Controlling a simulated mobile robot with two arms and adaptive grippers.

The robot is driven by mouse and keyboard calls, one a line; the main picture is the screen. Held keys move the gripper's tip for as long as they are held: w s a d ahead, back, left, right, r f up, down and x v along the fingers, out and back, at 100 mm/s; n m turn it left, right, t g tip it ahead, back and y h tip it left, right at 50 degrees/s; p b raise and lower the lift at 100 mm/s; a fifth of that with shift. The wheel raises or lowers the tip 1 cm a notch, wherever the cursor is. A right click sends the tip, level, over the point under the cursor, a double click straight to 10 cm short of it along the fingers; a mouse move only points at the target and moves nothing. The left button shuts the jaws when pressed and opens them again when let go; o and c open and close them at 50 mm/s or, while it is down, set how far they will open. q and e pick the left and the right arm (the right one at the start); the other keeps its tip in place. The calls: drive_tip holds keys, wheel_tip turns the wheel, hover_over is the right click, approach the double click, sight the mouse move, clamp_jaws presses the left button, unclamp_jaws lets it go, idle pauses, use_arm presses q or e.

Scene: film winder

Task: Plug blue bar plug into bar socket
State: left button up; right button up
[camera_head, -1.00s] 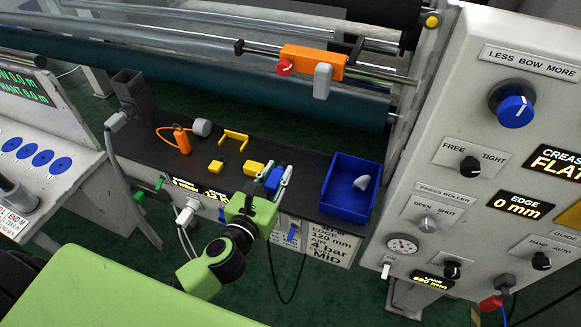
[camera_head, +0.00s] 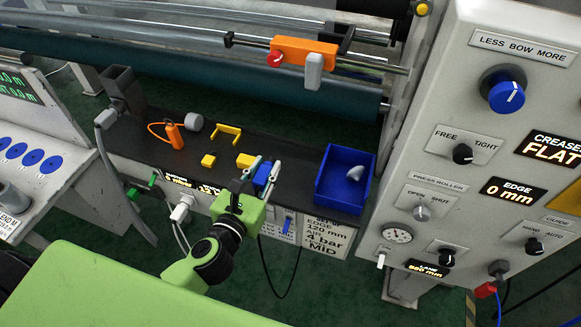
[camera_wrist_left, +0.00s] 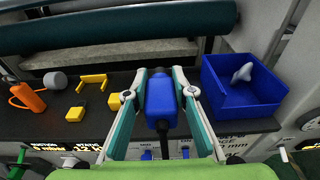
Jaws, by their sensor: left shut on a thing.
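The blue bar plug (camera_head: 264,173) is between the fingers of my left gripper (camera_head: 262,172), held over the front part of the black shelf. In the left wrist view the plug (camera_wrist_left: 160,98) shows as a blue block with a dark cable end, and the teal-and-grey fingers of my left gripper (camera_wrist_left: 160,84) press it from both sides. I cannot pick out the bar socket with certainty. An orange unit (camera_head: 301,60) with a red knob and a grey block sits on the metal bar behind the shelf. My right gripper is out of view.
A blue bin (camera_head: 325,190) with a pale piece stands right of the plug. Yellow blocks (camera_head: 208,161), a yellow bracket (camera_head: 229,133) and an orange bottle-like piece (camera_head: 175,136) lie to the left on the shelf (camera_head: 300,158). A control panel (camera_head: 450,200) stands at the right.

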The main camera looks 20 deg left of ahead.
use_arm(q)
drive_tip(key=w+d+f, duration=0.1)
drive_tip(key=w+f, duration=0.1)
drive_tip(key=w, duration=0.3)
drive_tip(key=b, duration=0.1)
hover_over(290, 176)
drive_tip(key=f, duration=0.3)
drive_tip(key=s+f, duration=0.1)
drive_tip(key=f, duration=0.1)
drive_tip(key=shift+a+f, duration=0.1)
drive_tip(key=shift+f, duration=0.1)
drive_tip(key=f+b, duration=0.1)
drive_tip(key=w+f+b, duration=0.1)
drive_tip(key=f, duration=0.1)
drive_tip(key=shift+f, duration=0.4)
drive_tip(key=shift+f, duration=0.1)
drive_tip(key=shift+f, duration=0.15)
drive_tip(key=o, duration=1.2)
drive_tip(key=shift+c, duration=0.2)
drive_tip(key=shift+b, duration=0.3)
